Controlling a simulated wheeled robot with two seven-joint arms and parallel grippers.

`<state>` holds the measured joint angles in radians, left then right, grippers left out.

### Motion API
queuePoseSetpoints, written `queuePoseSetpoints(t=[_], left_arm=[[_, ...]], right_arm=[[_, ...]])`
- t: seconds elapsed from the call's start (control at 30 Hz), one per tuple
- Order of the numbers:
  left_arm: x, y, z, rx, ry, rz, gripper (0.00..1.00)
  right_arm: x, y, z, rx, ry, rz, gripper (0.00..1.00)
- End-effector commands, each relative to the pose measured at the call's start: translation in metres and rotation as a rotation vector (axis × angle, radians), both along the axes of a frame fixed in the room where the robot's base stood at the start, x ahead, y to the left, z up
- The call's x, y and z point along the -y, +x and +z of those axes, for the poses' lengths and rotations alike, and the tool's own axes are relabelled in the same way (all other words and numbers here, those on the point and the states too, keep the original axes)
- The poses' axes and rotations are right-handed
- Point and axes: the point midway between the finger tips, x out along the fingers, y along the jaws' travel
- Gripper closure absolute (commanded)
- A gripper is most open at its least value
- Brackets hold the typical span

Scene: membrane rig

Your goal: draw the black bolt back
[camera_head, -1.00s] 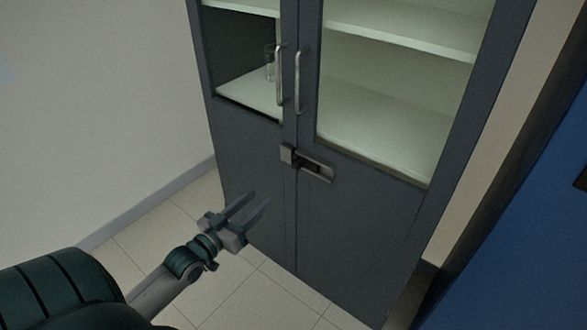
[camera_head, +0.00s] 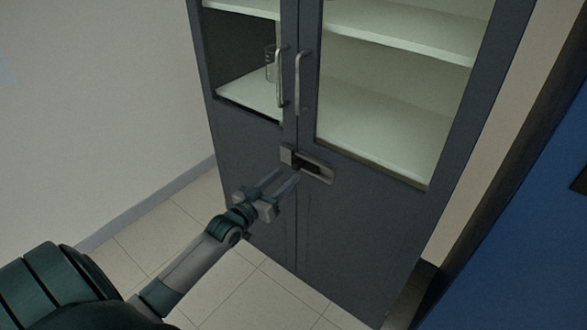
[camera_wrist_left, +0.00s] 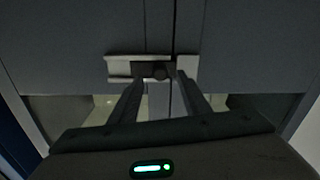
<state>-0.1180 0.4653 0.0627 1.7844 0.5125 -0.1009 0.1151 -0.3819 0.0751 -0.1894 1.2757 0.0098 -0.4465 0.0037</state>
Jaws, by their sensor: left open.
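The black bolt (camera_head: 308,164) sits in a light metal latch plate (camera_head: 325,175) on the dark grey cabinet, across the seam of its two doors. A metal keeper block (camera_head: 287,154) is on the left door. The bolt also shows in the left wrist view (camera_wrist_left: 153,70), between the plate (camera_wrist_left: 119,68) and the keeper (camera_wrist_left: 187,66). My left gripper (camera_head: 287,175) is open and empty, its fingertips just below and left of the bolt. In the wrist view its fingers (camera_wrist_left: 162,75) point at the bolt, one to each side. No contact can be made out. My right gripper is not in view.
Two vertical door handles (camera_head: 280,76) (camera_head: 299,82) stand out above the latch. A glass beaker (camera_head: 270,63) is on a shelf behind the left pane. A white wall is at left, a blue panel (camera_head: 530,230) at right. The floor before the cabinet is clear.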

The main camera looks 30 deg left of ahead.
Motion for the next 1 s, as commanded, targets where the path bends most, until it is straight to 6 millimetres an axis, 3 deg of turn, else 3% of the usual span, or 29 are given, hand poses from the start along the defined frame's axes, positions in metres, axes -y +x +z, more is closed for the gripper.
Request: queuePoseSetpoints(t=[0.1, 0.33, 0.8, 1.0], left_arm=[[0.001, 0.019, 0.001, 0.001, -0.001, 0.000, 0.57], [0.002, 0.044, 0.000, 0.000, -0.001, 0.000, 0.57], [0.002, 0.052, 0.000, 0.000, 0.000, 0.000, 0.57], [0.002, 0.052, 0.000, 0.000, 0.000, 0.000, 1.00]], right_arm=[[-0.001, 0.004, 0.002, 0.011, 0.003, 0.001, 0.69], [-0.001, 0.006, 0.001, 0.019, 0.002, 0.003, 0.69], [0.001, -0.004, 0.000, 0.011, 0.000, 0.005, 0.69], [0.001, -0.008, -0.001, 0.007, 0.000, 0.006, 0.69]])
